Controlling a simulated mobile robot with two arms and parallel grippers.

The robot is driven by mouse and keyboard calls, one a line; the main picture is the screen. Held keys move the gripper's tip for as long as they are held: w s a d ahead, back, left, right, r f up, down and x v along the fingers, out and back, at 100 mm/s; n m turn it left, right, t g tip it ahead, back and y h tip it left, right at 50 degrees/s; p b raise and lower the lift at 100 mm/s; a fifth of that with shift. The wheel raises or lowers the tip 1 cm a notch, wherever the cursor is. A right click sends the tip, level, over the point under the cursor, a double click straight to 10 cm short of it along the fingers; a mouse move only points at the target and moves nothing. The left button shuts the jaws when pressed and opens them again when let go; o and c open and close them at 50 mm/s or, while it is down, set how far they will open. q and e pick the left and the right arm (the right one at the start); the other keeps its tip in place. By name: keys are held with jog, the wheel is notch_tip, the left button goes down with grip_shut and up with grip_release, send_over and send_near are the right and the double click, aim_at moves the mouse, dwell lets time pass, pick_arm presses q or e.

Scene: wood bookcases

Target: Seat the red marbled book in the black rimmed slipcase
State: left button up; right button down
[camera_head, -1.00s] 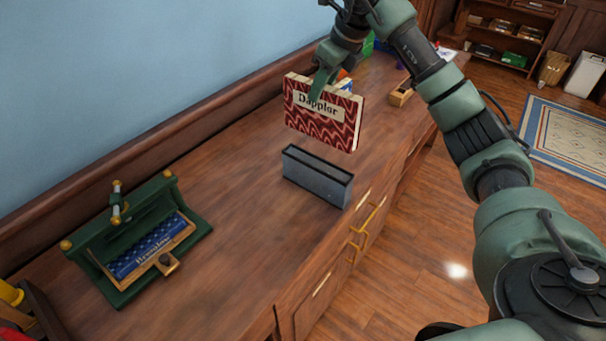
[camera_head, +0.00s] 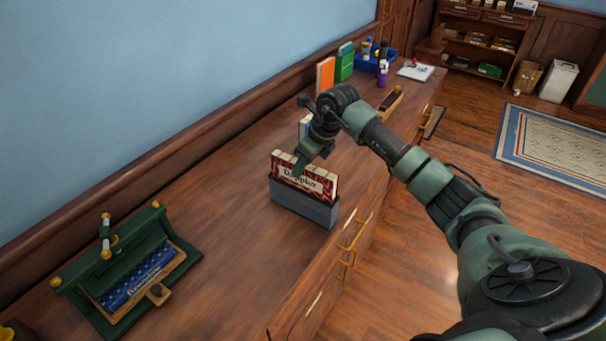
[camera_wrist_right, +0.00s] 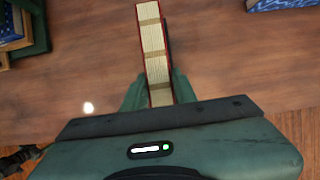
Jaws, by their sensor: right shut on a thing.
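The red marbled book (camera_head: 322,187), with a cream label, stands upright with its lower part inside the grey slipcase with a black rim (camera_head: 304,208) on the cabinet top. Its upper part shows above the rim. My right gripper (camera_head: 299,170) is shut on the book's upper edge. In the right wrist view the book's cream page edge (camera_wrist_right: 154,50) lies between my right fingers (camera_wrist_right: 150,92). The slipcase is mostly hidden there. My left gripper is not in view.
A green book press (camera_head: 130,270) holding a blue book (camera_head: 138,277) stands at the left. Behind the arm are an orange book (camera_head: 325,76), a green box (camera_head: 345,64) and a blue tray (camera_head: 372,60). The wood between press and slipcase is clear.

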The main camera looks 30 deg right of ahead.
aim_at(303, 176)
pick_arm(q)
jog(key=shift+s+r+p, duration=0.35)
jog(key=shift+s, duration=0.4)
pick_arm(e)
notch_tip(303, 176, down, 4)
jog(key=shift+r, duration=0.1)
jog(key=c, duration=1.1)
grip_release()
pick_arm(q)
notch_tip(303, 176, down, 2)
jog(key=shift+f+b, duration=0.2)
jog(key=shift+b, duration=1)
pick_arm(e)
jog(key=v, duration=1.2)
jog(key=shift+s, duration=0.1)
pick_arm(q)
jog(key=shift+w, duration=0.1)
pick_arm(e)
jog(key=shift+a, duration=0.15)
